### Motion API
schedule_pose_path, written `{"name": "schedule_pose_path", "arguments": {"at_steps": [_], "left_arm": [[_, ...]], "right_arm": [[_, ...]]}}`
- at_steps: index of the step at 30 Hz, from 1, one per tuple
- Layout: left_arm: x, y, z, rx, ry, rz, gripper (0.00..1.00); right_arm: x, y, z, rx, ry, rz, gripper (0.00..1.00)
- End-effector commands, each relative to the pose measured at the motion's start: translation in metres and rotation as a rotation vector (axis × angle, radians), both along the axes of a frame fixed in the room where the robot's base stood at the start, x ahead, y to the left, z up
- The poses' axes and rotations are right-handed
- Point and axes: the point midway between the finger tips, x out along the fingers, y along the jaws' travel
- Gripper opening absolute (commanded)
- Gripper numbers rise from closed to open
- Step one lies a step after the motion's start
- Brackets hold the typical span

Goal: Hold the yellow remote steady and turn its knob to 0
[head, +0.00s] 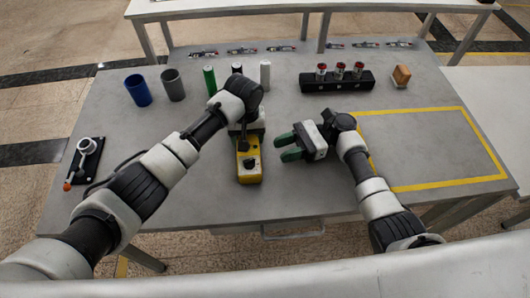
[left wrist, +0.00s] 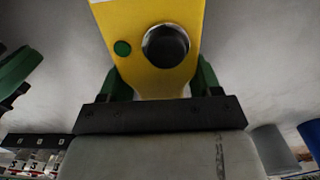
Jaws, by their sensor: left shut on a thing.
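The yellow remote (head: 249,175) lies near the middle front of the grey table, with a dark round knob (head: 249,162) on its face. The knob's setting cannot be read. My left gripper (left wrist: 160,82) is shut on the remote, its green fingers on both sides. My right gripper (head: 287,147) is open and empty, just right of the remote, apart from it. Its green fingers also show at the left edge of the left wrist view.
A blue cup (head: 138,90), a grey cup (head: 173,85) and upright cylinders stand behind my left arm. A black block with red-topped pieces (head: 337,82) is at the back right. A black-based fixture (head: 84,163) stands left. The yellow-taped area (head: 440,185) is clear.

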Motion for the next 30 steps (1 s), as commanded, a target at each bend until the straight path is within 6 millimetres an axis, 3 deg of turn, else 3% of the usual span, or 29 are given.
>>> {"name": "schedule_pose_path", "arguments": {"at_steps": [6,16,20,24,30], "left_arm": [[0.000,0.000,0.001,-0.001,-0.001,0.000,0.26],[0.000,0.000,0.001,-0.001,-0.001,0.000,0.26],[0.000,0.000,0.001,-0.001,-0.001,0.000,0.26],[0.000,0.000,0.001,-0.001,-0.001,0.000,0.26],[0.000,0.000,0.001,-0.001,-0.001,0.000,0.26]], "right_arm": [[0.008,-0.027,0.000,0.000,-0.001,0.000,0.37],[0.009,-0.032,0.000,0.001,-0.001,0.000,0.37],[0.008,-0.031,0.001,-0.004,-0.018,0.003,0.20],[0.003,-0.029,0.001,-0.048,-0.175,0.032,0.00],[-0.016,-0.020,0.002,-0.160,-0.703,0.182,0.00]]}}
